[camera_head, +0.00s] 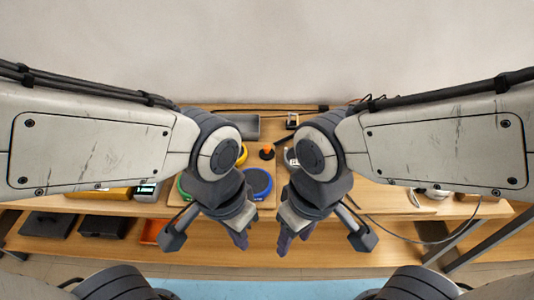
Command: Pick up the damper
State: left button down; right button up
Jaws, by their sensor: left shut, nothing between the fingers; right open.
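No part can be named as the damper with certainty. A small orange-and-black part (267,152) stands on the wooden table between my two wrists. A blue round part (258,182) lies nearer, beside my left wrist, with a yellow round part (242,156) behind it and a green one (183,188) at left, both partly hidden by my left arm. My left gripper (241,240) is shut and empty, in front of the blue part. My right gripper (294,239) is open and empty, just to its right. Both point down near the table's front edge and touch no part that I can see.
A grey tray (240,126) and a small dark device (292,121) are at the table's back. A meter with a display (147,191) stands at left. An orange bin (151,232) and a black box (104,226) sit on the lower shelf. A cable hangs at right.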

aim_at(266, 154)
jog(key=k, duration=0.6)
jog(key=u, duration=0.65)
jog(key=i, duration=1.45)
jog(key=z, duration=0.2)
